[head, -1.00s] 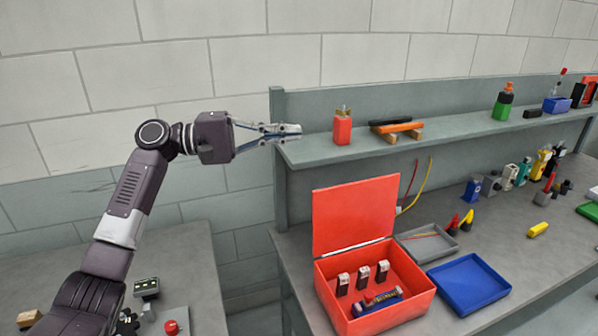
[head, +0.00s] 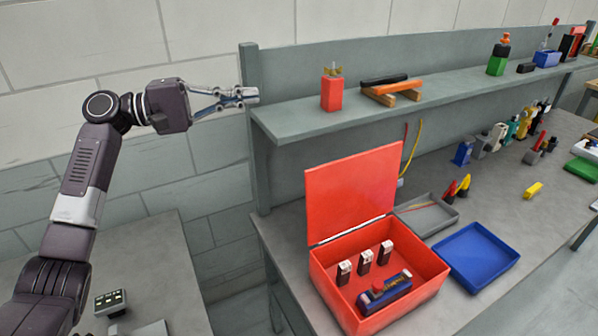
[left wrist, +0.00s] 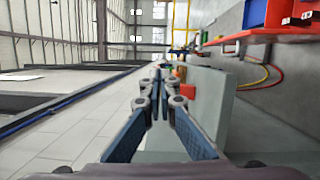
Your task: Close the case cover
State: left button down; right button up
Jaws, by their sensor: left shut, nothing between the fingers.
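The red case (head: 398,312) stands on the workbench with its cover (head: 352,192) raised, leaning up at the back. My right gripper is not in view.
The shelf (head: 330,118) above the bench holds a red bottle (head: 331,92) and black and orange bars on wooden blocks (head: 391,88). A blue tray (head: 476,257) and a grey tray (head: 428,215) lie right of the case. Several tools stand farther right.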

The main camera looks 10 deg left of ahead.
pick_arm(q)
notch_tip(320, 180, down, 16)
jog(key=b, duration=1.5)
jog(key=d+p, duration=0.4)
jog(key=d, duration=0.7)
jog(key=shift+w+d, duration=0.2)
jog(key=shift+w, duration=0.25)
